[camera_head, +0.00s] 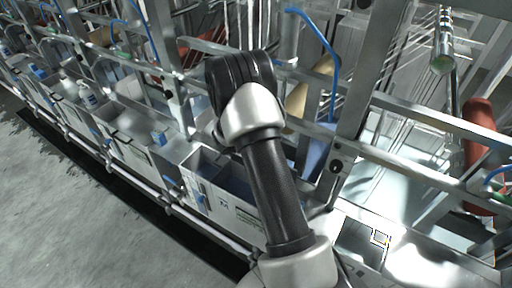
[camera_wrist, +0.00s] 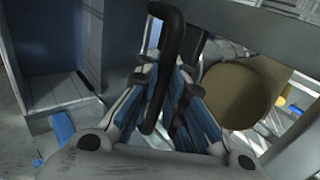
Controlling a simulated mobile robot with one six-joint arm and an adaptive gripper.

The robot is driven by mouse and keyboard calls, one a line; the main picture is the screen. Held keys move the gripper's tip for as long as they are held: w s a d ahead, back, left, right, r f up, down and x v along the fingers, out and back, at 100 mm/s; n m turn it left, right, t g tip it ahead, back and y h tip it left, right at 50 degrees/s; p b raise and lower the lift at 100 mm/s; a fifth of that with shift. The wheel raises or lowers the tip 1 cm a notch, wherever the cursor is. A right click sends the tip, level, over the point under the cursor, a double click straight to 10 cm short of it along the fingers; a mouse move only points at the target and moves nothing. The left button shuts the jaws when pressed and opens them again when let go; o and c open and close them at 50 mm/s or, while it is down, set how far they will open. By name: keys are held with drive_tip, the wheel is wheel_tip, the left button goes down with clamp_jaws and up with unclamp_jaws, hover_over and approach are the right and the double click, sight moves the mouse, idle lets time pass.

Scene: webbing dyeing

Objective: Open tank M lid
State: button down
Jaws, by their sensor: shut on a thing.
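Tank M (camera_head: 222,204) is a pale box with an M label on its front, at the middle of the head view. Its top shows open, with a dark blue-grey inside, partly hidden by my arm. In the wrist view, a black curved bar handle (camera_wrist: 172,28) runs between the fingers of my gripper (camera_wrist: 166,78). The blue-padded fingers are closed on this handle. The lid that the handle belongs to is not clearly visible. My gripper is hidden behind my arm in the head view.
A row of similar pale tanks (camera_head: 125,151) runs to the upper left. Metal frame bars (camera_head: 420,118) and a post (camera_head: 360,95) stand close behind and to the right of my arm. A tan roll (camera_wrist: 237,95) is right of the fingers. Grey floor (camera_head: 60,215) lies clear at lower left.

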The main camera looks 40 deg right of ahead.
drive_tip(key=shift+w+d+r, duration=0.1)
drive_tip(key=shift+w+r, duration=0.1)
drive_tip(key=shift+r, duration=0.05)
drive_tip(key=c, duration=1.9)
unclamp_jaws()
drive_tip(key=shift+s, duration=0.15)
drive_tip(key=shift+o, duration=1.1)
drive_tip(key=shift+f, duration=0.15)
drive_tip(key=v, duration=1.2)
